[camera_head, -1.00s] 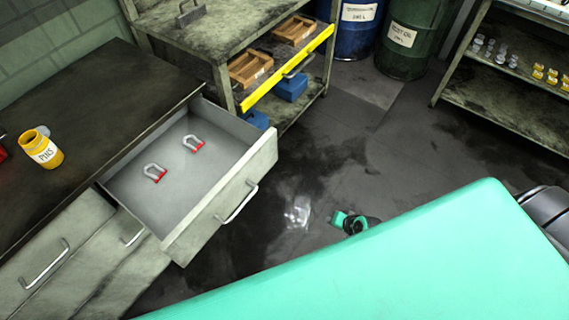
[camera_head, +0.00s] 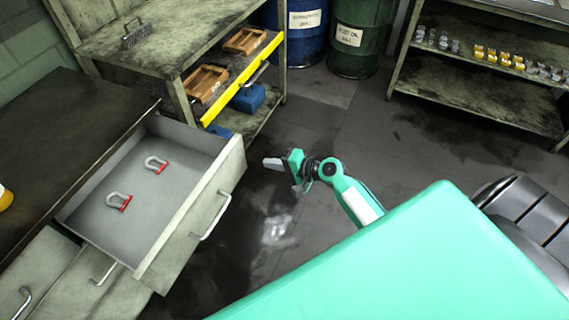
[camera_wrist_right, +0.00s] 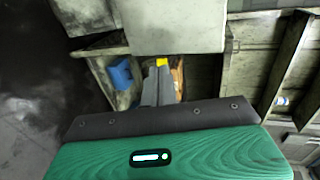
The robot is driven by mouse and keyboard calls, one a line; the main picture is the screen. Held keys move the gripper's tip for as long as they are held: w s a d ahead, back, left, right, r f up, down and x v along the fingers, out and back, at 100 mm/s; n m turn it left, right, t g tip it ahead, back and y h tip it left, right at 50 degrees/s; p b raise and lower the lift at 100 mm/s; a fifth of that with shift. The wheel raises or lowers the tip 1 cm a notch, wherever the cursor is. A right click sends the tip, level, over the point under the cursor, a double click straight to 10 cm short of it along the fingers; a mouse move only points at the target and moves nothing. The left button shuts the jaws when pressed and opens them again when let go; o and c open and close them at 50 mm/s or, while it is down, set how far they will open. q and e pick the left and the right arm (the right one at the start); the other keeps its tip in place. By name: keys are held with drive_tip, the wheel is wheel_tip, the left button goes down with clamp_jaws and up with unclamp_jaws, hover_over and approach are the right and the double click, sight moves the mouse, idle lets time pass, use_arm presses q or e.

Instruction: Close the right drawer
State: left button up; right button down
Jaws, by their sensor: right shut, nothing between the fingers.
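The right drawer (camera_head: 192,228) is pulled out from the dark-topped workbench in the head view. Two shackles with red pins lie inside it, one nearer the front (camera_head: 119,201) and one further back (camera_head: 156,164). A metal bar handle (camera_head: 212,216) is on its front panel. My right gripper (camera_head: 272,163) is to the right of the drawer front, apart from it, shut and empty. In the right wrist view its fingers (camera_wrist_right: 160,84) show close together. My left gripper is not in view.
A shelf unit with a yellow edge strip (camera_head: 243,77), wooden boxes (camera_head: 206,83) and a blue bin (camera_head: 248,98) stands behind the drawer. A blue drum (camera_head: 296,45) and a green drum (camera_head: 352,50) are at the back. The floor (camera_head: 330,120) right of the drawer is clear.

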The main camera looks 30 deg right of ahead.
sight(243, 157)
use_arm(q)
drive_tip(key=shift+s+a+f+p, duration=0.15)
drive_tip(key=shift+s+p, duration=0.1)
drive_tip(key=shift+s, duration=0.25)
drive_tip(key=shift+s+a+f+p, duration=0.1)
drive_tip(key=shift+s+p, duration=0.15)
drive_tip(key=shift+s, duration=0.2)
use_arm(e)
drive_tip(key=x, duration=0.4)
drive_tip(key=r+x, duration=0.1)
drive_tip(key=x, duration=0.2)
drive_tip(key=shift+a, duration=0.1)
drive_tip(key=shift+w, duration=0.1)
